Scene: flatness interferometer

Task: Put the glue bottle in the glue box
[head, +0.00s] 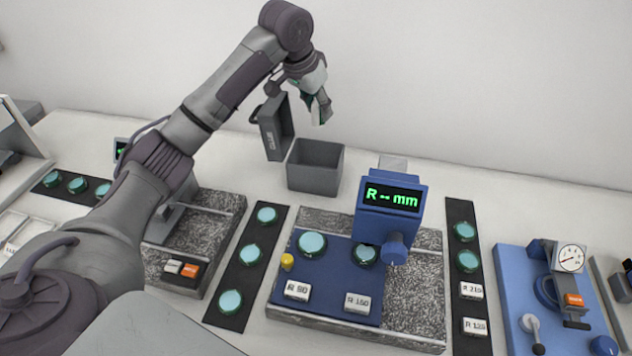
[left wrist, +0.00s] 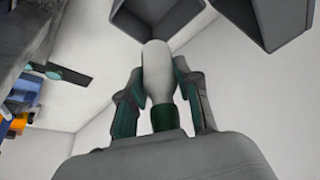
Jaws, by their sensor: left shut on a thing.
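My left gripper (head: 320,112) is shut on the glue bottle, a pale bottle with a dark green end. In the left wrist view the bottle (left wrist: 158,75) stands between the two fingers (left wrist: 160,95). The glue box (head: 314,172) is an open-topped grey box at the back of the table. A dark grey panel marked GLUE (head: 270,140) stands upright at its left side, like an opened lid. The gripper and bottle are above the box, apart from it. Two grey hollow shapes show at the top of the left wrist view. My right gripper is not in view.
A blue gauge with a green display (head: 391,200) stands in front of the box on a speckled slab. Dark strips with teal discs (head: 250,254) flank the slab. A blue dial stand (head: 556,285) is at the right. The white wall is behind.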

